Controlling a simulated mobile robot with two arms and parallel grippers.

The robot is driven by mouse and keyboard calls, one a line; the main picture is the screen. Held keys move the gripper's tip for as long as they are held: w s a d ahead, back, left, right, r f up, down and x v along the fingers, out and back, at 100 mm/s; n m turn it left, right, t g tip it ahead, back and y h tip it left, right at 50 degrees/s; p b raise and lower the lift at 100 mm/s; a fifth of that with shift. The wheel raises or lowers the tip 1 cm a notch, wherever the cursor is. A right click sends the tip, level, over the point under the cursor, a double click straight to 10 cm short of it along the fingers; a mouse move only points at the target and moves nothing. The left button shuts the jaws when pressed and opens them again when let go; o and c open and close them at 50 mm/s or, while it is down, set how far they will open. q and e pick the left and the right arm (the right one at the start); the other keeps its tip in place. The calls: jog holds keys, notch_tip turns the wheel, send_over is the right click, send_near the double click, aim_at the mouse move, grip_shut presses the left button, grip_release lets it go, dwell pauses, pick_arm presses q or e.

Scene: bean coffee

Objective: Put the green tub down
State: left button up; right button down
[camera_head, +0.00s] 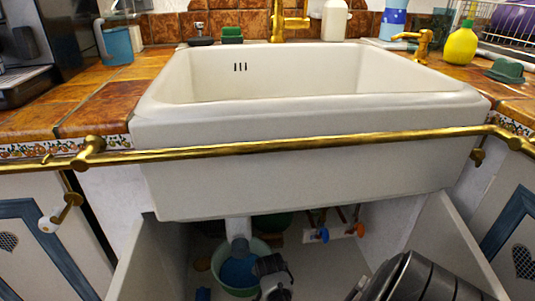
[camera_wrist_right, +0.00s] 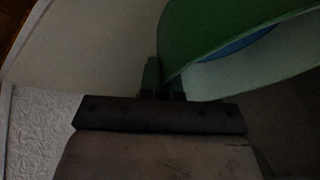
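The green tub (camera_head: 262,249) is in the open cabinet under the sink, below the drain pipe, with something blue inside it. In the right wrist view, the tub (camera_wrist_right: 205,45) fills the upper right, with its curved rim coming down to my right gripper (camera_wrist_right: 164,88). The two dark fingertips are close together, with the tub's edge between them. One finger is partly hidden by the tub wall. I cannot tell whether the tub's base touches the cabinet floor. My left gripper is in neither view.
The white sink (camera_head: 310,130) hangs above the cabinet, with a brass rail (camera_head: 300,148) across its front. A grey drain pipe (camera_head: 239,237) comes down over the tub. Blue and orange valves (camera_head: 322,235) are at the back.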

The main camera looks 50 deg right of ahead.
jog(key=shift+w+f, duration=0.2)
jog(key=shift+w, duration=0.05)
jog(key=shift+a+f, duration=0.1)
jog(key=shift+f, duration=0.1)
notch_tip(320, 180, down, 4)
jog(key=b, duration=0.3)
jog(key=shift+r, duration=0.25)
jog(key=shift+f, duration=0.1)
